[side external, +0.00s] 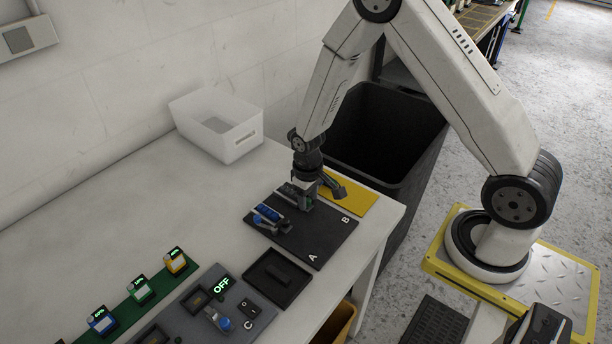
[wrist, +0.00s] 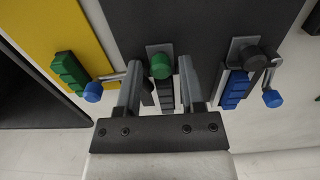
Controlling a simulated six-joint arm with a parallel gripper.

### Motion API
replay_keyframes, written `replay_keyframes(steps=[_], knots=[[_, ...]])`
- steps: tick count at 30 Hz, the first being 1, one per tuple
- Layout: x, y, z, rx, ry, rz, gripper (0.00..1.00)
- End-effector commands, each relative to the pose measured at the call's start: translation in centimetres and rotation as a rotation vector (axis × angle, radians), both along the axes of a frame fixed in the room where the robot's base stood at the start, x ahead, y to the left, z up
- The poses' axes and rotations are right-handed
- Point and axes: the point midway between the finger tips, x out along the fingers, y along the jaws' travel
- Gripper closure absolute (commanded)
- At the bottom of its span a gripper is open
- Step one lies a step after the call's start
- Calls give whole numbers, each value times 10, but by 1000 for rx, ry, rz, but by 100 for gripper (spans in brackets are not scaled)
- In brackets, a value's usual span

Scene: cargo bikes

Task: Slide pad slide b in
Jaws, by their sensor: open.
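A dark board (side external: 300,238) lies on the bench, with white letters A and B. My gripper (side external: 302,203) is low over its B side, pointing down. In the wrist view its two grey fingers (wrist: 160,88) are open and apart. Between them lies a dark ribbed piece (wrist: 167,98) below a grey plate with a green round knob (wrist: 160,66); whether the fingers touch them I cannot tell. On the A side a blue ribbed pad (wrist: 235,90) sits by a black knob (wrist: 249,58), and it shows in the side view (side external: 267,212).
A green ribbed block (wrist: 70,70) lies by the yellow sheet (side external: 350,196), near a blue-tipped lever (wrist: 93,92). Another blue-tipped lever (wrist: 272,98) is by A. A black tray (side external: 278,278), a control panel reading OFF (side external: 222,284) and a white bin (side external: 216,124) stand around.

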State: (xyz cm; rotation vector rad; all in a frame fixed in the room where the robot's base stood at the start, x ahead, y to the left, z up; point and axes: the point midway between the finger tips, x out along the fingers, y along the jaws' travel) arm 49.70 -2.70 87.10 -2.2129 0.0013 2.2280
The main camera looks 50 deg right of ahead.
Motion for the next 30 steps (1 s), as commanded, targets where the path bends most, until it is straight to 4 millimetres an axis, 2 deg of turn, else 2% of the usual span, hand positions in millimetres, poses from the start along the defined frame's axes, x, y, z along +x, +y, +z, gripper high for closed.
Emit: replay_keyframes(steps=[13, 23, 30], knots=[[3, 0, 32, -1, -10, 1, 47], [2, 0, 37, 0, -6, 2, 47], [-7, 0, 42, 0, -7, 1, 47]])
